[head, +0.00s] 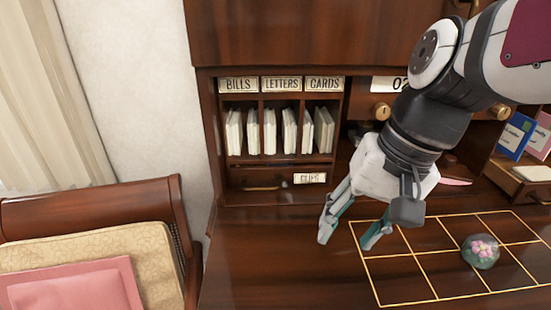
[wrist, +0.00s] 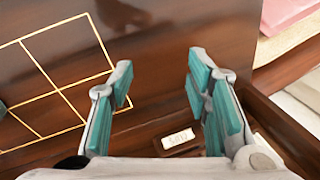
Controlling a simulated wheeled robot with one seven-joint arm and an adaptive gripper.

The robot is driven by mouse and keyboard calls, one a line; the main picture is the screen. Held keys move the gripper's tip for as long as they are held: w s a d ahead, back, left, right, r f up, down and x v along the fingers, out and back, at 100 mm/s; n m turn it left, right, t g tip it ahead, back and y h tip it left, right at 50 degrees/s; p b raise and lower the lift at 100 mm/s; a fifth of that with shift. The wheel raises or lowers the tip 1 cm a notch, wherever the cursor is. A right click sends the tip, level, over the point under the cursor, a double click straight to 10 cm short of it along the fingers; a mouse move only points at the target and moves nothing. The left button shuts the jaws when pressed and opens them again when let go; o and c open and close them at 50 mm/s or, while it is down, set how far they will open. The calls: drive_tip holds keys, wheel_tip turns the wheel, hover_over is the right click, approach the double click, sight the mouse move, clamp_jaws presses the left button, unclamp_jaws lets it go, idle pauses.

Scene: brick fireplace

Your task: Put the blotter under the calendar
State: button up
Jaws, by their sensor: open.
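My gripper (head: 347,238) is open and empty above the dark wooden desk, in front of the pigeonholes and left of the gold grid. Its two teal-padded fingers stand apart in the wrist view (wrist: 160,72). A white card (head: 390,84) with "02" shows at the desk's back, partly hidden by my arm; it may be the calendar. No blotter can be named for certain. A red-pink edge (head: 456,181) shows behind my gripper, mostly hidden. A pink flat item (head: 78,288) lies on the chair's tan cushion.
Pigeonholes (head: 275,130) labelled BILLS, LETTERS and CARDS hold papers above a CLIPS drawer (head: 310,178). A glass paperweight (head: 481,251) sits on the gold grid (head: 413,254). A chair (head: 150,205) is at left. The front desk is clear.

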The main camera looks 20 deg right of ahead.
drive_tip(key=s+n+t+h, duration=0.1)
drive_tip(key=n, duration=0.1)
drive_tip(key=s+r+n+t+h, duration=0.1)
drive_tip(key=s+n, duration=0.1)
drive_tip(key=n, duration=0.1)
drive_tip(key=shift+r, duration=0.15)
